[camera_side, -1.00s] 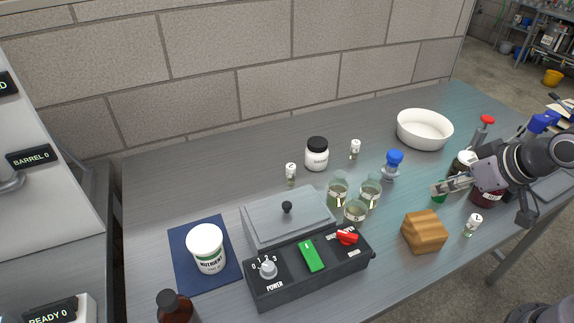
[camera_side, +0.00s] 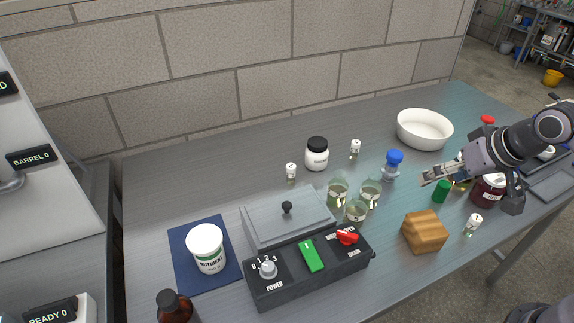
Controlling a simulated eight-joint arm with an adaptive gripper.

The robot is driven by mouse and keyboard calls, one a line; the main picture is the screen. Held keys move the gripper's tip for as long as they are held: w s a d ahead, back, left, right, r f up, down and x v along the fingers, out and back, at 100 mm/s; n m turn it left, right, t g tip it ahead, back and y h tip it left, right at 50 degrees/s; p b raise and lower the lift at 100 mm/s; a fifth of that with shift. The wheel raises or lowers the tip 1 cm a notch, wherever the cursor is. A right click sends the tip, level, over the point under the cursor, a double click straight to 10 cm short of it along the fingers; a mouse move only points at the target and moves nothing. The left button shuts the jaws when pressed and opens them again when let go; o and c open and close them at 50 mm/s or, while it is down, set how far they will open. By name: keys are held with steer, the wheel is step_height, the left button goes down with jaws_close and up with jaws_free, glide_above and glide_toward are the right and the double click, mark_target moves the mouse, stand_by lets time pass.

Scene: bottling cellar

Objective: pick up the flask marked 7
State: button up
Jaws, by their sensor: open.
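Three pale green glass flasks stand close together right behind the grey heater box: a left one (camera_side: 338,190), a right one (camera_side: 370,192) and a front one (camera_side: 354,211). Each has a small pale label, but the numbers are too small to read surely, so I cannot tell which is marked 7. My gripper (camera_side: 428,177) is open and empty. It is above the table to the right of the flasks, apart from them, with its fingers pointing left.
A blue-capped bottle (camera_side: 393,164) stands between the flasks and my gripper. A wooden block (camera_side: 424,233), a green cylinder (camera_side: 441,191) and a small vial (camera_side: 473,224) are at the right. The heater (camera_side: 310,266) stands in front. A white bowl (camera_side: 425,128) is behind.

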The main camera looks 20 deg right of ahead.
steer(key=w+a+m+g, duration=0.2)
steer(key=w+m+g, duration=0.1)
steer(key=w+m, duration=0.5)
steer(key=m+g, duration=0.3)
steer(key=m, duration=0.5)
glide_toward(370, 192)
steer(key=shift+w+d+f, duration=0.1)
steer(key=shift+w+d, duration=0.15)
steer(key=shift+d, duration=0.2)
steer(key=shift+w+d+f, duration=0.1)
steer(key=shift+w+d, duration=0.2)
steer(key=shift+d, duration=0.15)
steer(key=shift+w+a+f+m, duration=0.1)
steer(key=shift+w+f+m, duration=0.15)
steer(key=shift+m, duration=0.35)
steer(key=shift+w+a+f+m, duration=0.15)
steer(key=shift+f+m, duration=0.15)
steer(key=shift+f, duration=5.4)
steer(key=c, duration=1.4)
